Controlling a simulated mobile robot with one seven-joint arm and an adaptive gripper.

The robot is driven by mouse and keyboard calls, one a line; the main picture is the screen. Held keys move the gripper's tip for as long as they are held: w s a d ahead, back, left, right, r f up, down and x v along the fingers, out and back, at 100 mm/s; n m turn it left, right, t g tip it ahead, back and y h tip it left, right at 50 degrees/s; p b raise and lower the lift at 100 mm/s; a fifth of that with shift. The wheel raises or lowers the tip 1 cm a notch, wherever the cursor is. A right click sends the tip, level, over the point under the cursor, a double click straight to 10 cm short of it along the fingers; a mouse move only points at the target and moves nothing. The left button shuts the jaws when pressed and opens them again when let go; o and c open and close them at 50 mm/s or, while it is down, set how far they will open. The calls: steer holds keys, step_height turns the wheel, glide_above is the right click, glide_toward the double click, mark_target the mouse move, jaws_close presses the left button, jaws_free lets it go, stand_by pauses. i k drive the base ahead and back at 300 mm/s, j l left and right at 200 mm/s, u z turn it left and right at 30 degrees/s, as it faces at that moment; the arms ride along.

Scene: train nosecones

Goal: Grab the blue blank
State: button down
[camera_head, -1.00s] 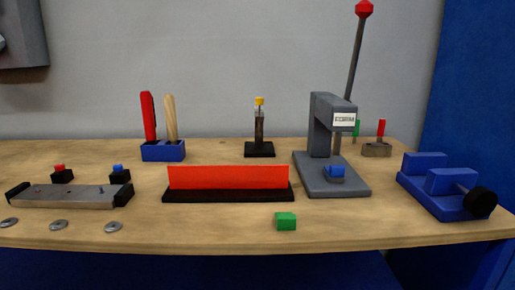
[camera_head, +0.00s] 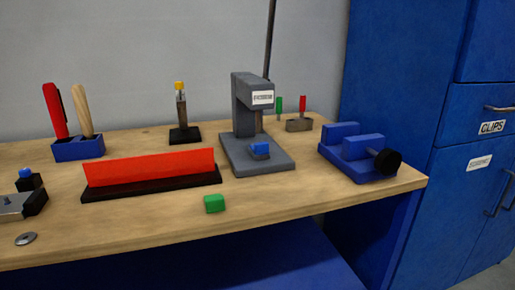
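Another small blue piece (camera_head: 25,173) tops a black block at the far left.
The wooden bench (camera_head: 300,203) also bears a green block (camera_head: 214,204), a red bar on a black base (camera_head: 150,188), a blue vise (camera_head: 357,155) and a blue holder with two handles (camera_head: 78,149). Blue cabinets (camera_head: 433,150) stand at right. Bare wood lies in front of the press.

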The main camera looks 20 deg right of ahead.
mark_target(262, 147)
steer(key=l+u, duration=0.35)
steer(key=k+l+u, duration=0.15)
steer(key=u, duration=0.25)
steer(key=k+l+u, duration=0.15)
steer(key=u, duration=0.2)
